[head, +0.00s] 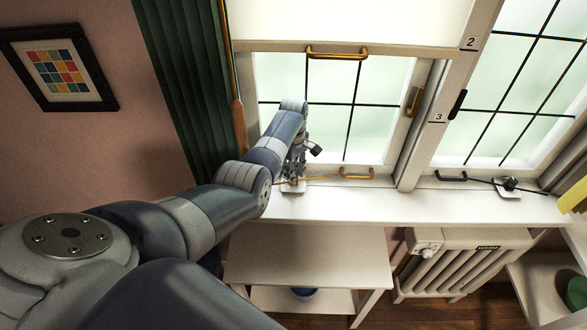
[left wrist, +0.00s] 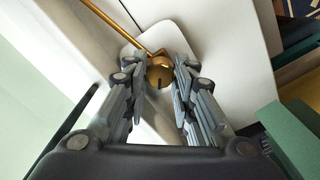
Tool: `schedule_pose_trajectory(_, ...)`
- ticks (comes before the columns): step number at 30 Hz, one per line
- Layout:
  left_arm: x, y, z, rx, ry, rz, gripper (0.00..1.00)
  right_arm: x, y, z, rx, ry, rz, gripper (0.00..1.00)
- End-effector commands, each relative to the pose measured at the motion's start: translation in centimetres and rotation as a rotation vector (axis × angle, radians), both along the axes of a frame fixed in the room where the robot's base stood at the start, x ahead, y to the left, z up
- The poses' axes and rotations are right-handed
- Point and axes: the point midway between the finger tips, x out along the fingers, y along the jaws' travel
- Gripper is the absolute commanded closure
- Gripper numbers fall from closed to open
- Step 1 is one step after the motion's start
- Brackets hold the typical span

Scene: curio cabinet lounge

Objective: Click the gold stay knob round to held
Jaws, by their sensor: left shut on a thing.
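The gold stay knob (left wrist: 160,73) sits on a white plate (left wrist: 203,22) on the sill, with a gold stay rod (left wrist: 118,27) running from it to the upper left in the left wrist view. A dark slot or mark shows on the knob's face. My left gripper (left wrist: 160,68) is shut on the knob, one finger on each side. In the head view my left gripper (head: 295,170) is at the sill below the left window and hides the knob. The gold rod (head: 322,178) runs right from there to a gold handle (head: 357,173). My right gripper is not in view.
A black stay (head: 480,180) with a black knob (head: 509,183) is on the sill to the right. A white shelf table (head: 310,250) and a radiator (head: 465,262) stand below. A green curtain (head: 185,85) hangs left of my arm.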

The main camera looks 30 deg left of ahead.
Motion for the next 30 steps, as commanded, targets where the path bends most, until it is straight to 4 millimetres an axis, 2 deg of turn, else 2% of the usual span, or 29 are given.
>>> schedule_pose_trajectory(18,0.0,0.0,0.1,-0.001,-0.001,-0.577,0.99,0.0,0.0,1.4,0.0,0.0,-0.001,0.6)
schedule_pose_trajectory(30,0.1,0.0,0.1,-0.001,-0.002,-0.844,0.99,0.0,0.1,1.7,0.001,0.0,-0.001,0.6)
